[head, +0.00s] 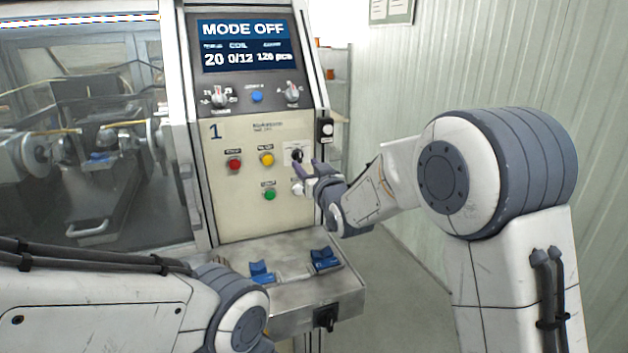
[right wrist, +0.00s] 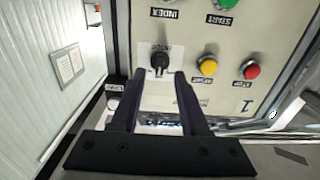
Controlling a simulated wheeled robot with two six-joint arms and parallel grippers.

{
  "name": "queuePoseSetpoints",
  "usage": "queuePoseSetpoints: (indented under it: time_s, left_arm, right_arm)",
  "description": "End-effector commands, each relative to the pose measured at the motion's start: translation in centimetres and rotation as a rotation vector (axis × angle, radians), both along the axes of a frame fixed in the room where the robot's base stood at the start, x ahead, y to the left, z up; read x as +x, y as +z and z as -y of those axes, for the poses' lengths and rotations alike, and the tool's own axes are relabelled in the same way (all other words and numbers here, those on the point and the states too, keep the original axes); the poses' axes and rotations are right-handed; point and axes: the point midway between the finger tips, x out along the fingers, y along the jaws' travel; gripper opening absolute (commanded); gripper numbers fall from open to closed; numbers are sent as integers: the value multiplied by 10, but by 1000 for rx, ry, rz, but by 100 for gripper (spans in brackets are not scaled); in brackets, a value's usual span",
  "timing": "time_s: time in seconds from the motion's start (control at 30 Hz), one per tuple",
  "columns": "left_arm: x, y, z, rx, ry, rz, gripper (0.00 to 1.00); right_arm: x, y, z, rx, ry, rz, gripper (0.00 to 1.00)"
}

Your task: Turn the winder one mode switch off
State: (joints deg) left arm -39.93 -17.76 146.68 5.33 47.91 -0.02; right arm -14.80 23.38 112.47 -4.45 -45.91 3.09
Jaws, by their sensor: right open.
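The mode switch (head: 297,155) is a black knob on a white plate at the right of the winder's cream panel (head: 235,205). In the right wrist view the black switch (right wrist: 159,62) shows just past the fingertips, its handle roughly upright in that picture. The winder's screen (head: 243,45) reads "MODE OFF". My right gripper (head: 304,174) is open in front of the panel at the switch. Its two dark fingers (right wrist: 160,76) lie either side of the switch in the picture; I cannot tell whether they touch it. My left gripper is out of view.
Red (head: 234,163), yellow (head: 267,159) and green (head: 270,194) buttons sit left of the switch, with a white button (head: 297,188) below it. Two selector knobs and a blue button are above. A metal shelf (head: 300,290) with blue blocks juts out below.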

Motion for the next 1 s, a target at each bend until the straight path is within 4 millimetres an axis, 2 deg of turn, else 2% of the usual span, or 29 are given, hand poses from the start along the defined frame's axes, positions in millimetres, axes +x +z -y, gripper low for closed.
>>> queuePoseSetpoints:
  time_s: [0.03,0.2,0.33,0.5,0.8,0.93,1.0]
  left_arm:
    - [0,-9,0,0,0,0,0]
    - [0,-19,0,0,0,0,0]
    - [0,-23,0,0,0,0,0]
    - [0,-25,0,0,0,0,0]
    - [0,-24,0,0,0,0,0]
    - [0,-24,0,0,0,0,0]
    - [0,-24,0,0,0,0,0]
  right_arm:
    - [-11,-3,4,1,-1,2,45]
    - [-41,-3,14,1,-1,2,45]
    - [-55,-1,18,0,0,1,45]
    - [-63,-1,21,0,0,0,45]
    - [-64,-2,20,-2,1,-8,45]
    - [-77,-16,9,-29,18,-95,45]
    - [-96,-35,-1,-62,38,-198,45]
